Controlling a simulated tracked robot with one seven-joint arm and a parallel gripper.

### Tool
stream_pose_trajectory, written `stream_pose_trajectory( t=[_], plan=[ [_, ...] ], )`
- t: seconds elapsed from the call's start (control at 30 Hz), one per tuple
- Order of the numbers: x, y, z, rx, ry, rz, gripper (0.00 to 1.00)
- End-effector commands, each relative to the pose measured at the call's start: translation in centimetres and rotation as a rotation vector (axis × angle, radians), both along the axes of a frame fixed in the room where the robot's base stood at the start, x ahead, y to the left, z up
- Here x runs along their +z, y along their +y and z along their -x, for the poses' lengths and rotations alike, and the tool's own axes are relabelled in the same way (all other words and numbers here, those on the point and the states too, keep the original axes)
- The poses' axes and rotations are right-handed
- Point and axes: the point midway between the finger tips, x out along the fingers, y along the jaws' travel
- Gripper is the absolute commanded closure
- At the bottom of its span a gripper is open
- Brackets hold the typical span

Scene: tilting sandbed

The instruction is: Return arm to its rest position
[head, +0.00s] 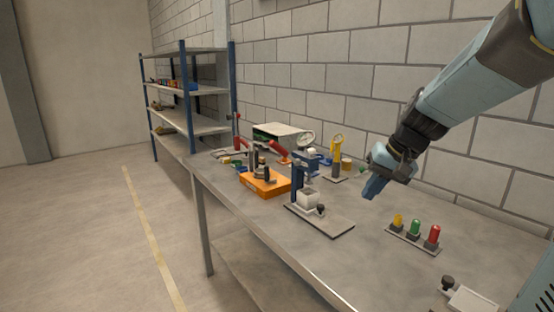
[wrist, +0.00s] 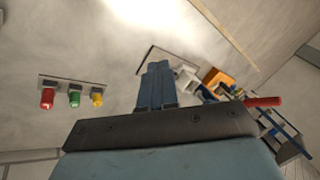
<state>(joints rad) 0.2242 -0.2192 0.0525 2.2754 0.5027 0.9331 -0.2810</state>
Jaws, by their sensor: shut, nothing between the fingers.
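My gripper (head: 371,191) hangs in the air over the right part of the workbench (head: 260,210) in the head view, its blue fingers pointing down. The fingers (wrist: 158,72) are closed together with nothing between them in the wrist view. My arm reaches in from the upper right. The gripper appears clear of the objects on the bench.
A plate with yellow, green and red capped pieces (head: 414,237) sits right of my gripper. A grey plate with a white block (head: 307,200) and an orange base (head: 265,183) stand to the left. A brick wall (head: 350,90) runs behind. Shelving (head: 187,95) stands farther back.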

Motion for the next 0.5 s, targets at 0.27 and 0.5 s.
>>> stream_pose_trajectory(
  t=[0.27,0.5],
  plan=[
    [2.2,0.4,6.6,0.043,-0.074,0.158,1.00],
    [3.2,-0.1,11.7,0.063,-0.154,0.283,1.00]
  ],
)
